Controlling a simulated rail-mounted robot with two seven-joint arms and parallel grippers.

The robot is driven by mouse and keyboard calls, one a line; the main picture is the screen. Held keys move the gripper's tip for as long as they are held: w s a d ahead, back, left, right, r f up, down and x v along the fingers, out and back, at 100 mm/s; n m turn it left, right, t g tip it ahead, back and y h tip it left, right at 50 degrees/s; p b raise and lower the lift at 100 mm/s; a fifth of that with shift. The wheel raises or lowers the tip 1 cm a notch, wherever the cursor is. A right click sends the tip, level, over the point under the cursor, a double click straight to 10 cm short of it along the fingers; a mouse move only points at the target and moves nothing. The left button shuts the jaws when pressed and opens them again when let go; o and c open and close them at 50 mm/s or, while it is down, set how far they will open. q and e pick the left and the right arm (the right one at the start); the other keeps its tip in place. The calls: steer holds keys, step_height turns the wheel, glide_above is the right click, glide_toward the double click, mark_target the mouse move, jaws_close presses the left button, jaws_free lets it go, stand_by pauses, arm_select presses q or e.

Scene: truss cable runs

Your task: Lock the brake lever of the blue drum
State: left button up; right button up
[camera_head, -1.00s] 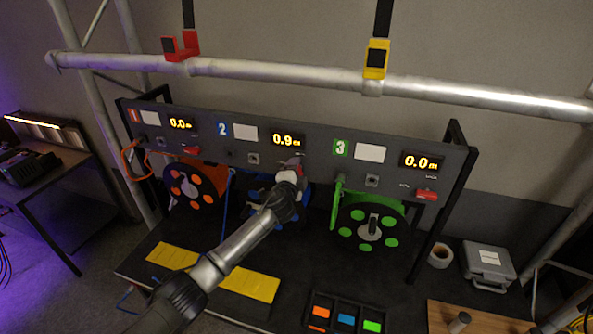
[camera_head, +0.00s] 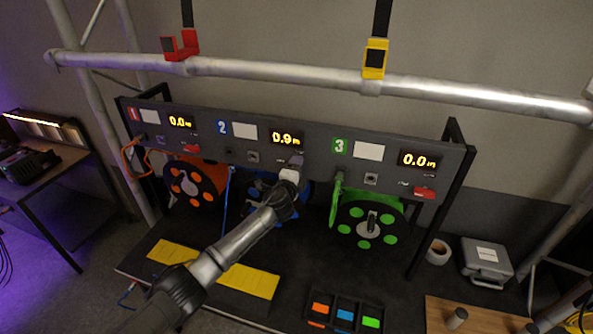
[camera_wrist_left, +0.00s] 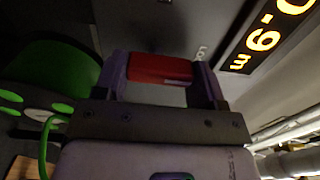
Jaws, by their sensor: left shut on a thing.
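The blue drum (camera_head: 262,187) sits under the panel's section 2, partly hidden by my left arm. My left gripper (camera_head: 296,162) is at the panel, just below the 0.9 m display (camera_head: 286,139). In the left wrist view, its two fingers (camera_wrist_left: 160,75) are on either side of the red brake lever (camera_wrist_left: 160,69), shut on it. In the head view the gripper hides this lever. My right gripper is in neither view.
The orange drum (camera_head: 190,185) and green drum (camera_head: 368,223) flank the blue one. Red levers show at section 1 (camera_head: 191,149) and section 3 (camera_head: 424,192). A tray of coloured pieces (camera_head: 331,324) and yellow strips (camera_head: 248,281) lie in front. A silver truss tube (camera_head: 270,72) runs above.

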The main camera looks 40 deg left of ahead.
arm_select(q)
steer(key=o, duration=0.9)
steer(key=shift+s, duration=0.1)
steer(key=shift+b+v, duration=0.7)
steer(key=shift+v, duration=6.15)
